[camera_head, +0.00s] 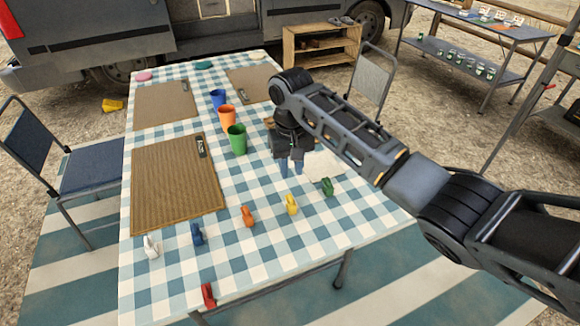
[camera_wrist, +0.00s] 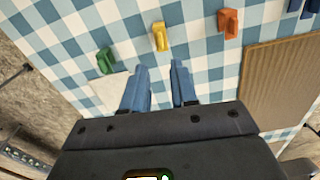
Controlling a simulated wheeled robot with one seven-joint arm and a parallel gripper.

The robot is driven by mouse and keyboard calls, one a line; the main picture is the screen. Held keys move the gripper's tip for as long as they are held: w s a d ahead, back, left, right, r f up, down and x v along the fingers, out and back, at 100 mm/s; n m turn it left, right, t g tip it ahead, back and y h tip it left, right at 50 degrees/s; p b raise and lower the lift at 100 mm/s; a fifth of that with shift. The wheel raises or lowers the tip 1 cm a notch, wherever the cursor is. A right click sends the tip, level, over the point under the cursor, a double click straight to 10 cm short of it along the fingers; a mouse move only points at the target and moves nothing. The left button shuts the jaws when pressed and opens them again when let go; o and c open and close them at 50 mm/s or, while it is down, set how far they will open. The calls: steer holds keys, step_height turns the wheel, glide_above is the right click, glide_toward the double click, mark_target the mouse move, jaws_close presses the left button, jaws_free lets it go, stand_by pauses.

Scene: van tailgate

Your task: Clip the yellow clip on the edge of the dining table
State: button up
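The yellow clip (camera_head: 291,205) stands on the checkered tablecloth between an orange clip (camera_head: 248,216) and a green clip (camera_head: 327,187). In the wrist view the yellow clip (camera_wrist: 160,36) is beyond my fingertips. My gripper (camera_head: 291,168) is above the table, behind the yellow clip in the head view. Its two blue fingers (camera_wrist: 160,72) are apart with nothing between them. The dining table (camera_head: 290,262) has a blue and white checkered cloth. A red clip (camera_head: 208,295) sits at the table's near edge.
A blue clip (camera_head: 197,234) and a white clip (camera_head: 151,247) stand to the left. Blue, orange and green cups (camera_head: 237,140) stand near my arm. Brown placemats (camera_head: 178,180) lie on the table. A chair (camera_head: 85,170) is at left. The near strip of cloth is mostly clear.

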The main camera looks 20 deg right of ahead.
steer(key=b, duration=0.6)
glide_above(291, 197)
steer(key=shift+f, duration=3.15)
steer(key=shift+f+b, duration=0.4)
steer(key=shift+f, duration=1.45)
jaws_close()
steer(key=shift+r, duration=0.1)
step_height(291, 197, up, 5)
steer(key=p, duration=0.5)
